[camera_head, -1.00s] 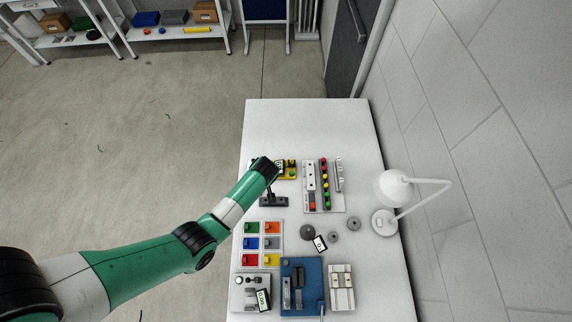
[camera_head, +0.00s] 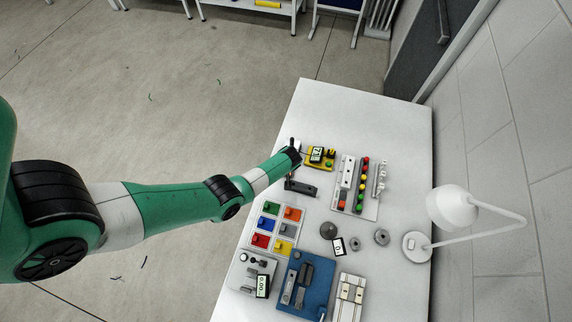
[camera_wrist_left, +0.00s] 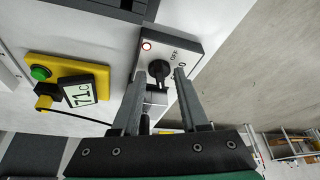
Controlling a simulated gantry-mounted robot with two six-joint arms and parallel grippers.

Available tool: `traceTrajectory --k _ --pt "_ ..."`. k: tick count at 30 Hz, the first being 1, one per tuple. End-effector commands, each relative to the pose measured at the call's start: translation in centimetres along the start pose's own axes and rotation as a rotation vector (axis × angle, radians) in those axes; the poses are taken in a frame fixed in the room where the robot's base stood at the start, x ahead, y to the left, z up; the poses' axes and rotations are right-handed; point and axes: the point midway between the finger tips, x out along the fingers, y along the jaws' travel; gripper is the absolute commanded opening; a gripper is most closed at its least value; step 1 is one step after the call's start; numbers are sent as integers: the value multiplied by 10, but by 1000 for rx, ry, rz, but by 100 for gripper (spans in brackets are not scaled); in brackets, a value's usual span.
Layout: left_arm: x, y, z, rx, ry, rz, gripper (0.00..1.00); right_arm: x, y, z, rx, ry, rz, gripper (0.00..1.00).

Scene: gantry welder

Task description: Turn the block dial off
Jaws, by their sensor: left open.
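In the head view my left gripper (camera_head: 293,148) is at the table's far left edge, and my arm hides the dial box there. My right gripper is not in view.
A yellow unit (camera_wrist_left: 98,76) with a green button and a display stands left of the dial box; it also shows in the head view (camera_head: 331,165). A dark block (camera_head: 300,187) is close to my wrist. A white lamp (camera_head: 452,207) stands at the right.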

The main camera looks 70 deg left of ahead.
Motion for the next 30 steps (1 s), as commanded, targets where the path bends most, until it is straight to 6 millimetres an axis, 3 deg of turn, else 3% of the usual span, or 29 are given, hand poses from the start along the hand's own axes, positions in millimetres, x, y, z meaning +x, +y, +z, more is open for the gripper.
traceTrajectory --k 8,15,16,30 --pt "2 0 -1 0 1 1 44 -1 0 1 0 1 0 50" --pt "2 0 -1 0 1 1 2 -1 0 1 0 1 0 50" --pt "2 0 -1 0 1 1 0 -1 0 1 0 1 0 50" --pt "3 0 0 -51 0 -23 0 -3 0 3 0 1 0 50"
